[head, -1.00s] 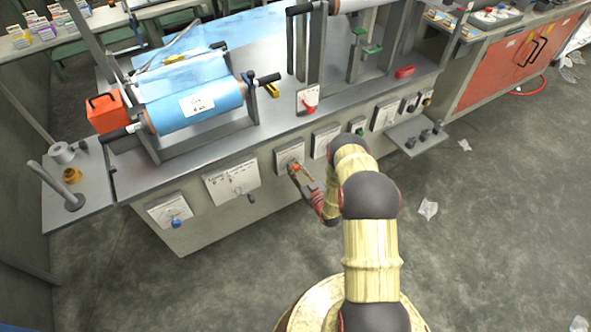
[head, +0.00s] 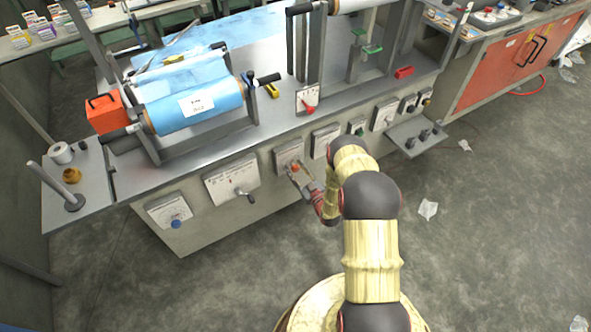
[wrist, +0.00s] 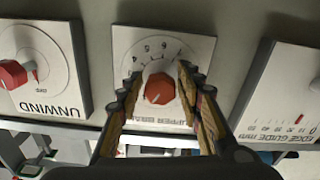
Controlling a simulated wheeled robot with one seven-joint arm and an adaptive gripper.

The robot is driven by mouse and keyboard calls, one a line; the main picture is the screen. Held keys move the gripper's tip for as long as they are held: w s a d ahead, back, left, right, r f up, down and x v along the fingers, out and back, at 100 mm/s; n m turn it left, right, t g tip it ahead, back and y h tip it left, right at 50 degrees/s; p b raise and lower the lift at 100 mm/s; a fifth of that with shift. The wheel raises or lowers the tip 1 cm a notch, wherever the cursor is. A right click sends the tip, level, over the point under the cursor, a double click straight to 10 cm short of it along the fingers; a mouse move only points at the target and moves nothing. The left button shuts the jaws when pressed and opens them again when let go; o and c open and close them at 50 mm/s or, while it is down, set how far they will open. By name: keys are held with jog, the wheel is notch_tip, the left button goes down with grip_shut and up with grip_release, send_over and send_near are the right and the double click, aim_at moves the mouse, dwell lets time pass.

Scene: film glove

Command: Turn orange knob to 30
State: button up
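The orange knob (wrist: 159,88) sits on a white dial plate (wrist: 205,47) in the middle of the wrist view. This view is upside down, and part of the label reads "UPPER BRA". Numbers ring part of the knob; I cannot read its setting surely. My gripper (wrist: 158,78) has one finger on each side of the knob. Slim gaps seem to remain between knob and fingers, so it looks open around it. In the head view the knob (head: 295,168) is small on the front panel, with my gripper (head: 302,178) just in front.
In the wrist view a red knob (wrist: 14,73) on the "UNWIND" plate is at left, and the "EDGE GUIDE" plate (wrist: 290,85) is at right. In the head view a blue knob (head: 176,222) is at lower left. The floor (head: 470,230) at right is mostly clear.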

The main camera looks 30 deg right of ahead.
jog(key=shift+o, duration=1)
jog(key=s, duration=1.2)
jog(key=shift+d, duration=0.2)
